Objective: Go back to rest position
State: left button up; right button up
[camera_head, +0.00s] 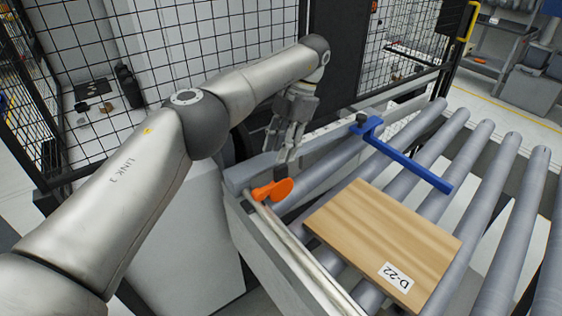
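My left arm comes in from the left and reaches over the near side of the roller conveyor. My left gripper (281,153) points down above an orange paddle-shaped piece (272,190) at the conveyor's side rail. Its two fingers look parted, with nothing seen between them, and it appears apart from the orange piece. A wooden board (385,235) with a "D-22" label lies flat on the rollers, right of the gripper. My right gripper is not in view.
A blue bracket (405,160) with a dark knob stands across the rollers (478,150) behind the board. Black mesh fencing (210,40) stands behind my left arm. A white cabinet (185,235) stands below the arm. Rollers right of the board are bare.

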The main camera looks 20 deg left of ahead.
pick_arm(q)
jog(key=shift+r, duration=1.1)
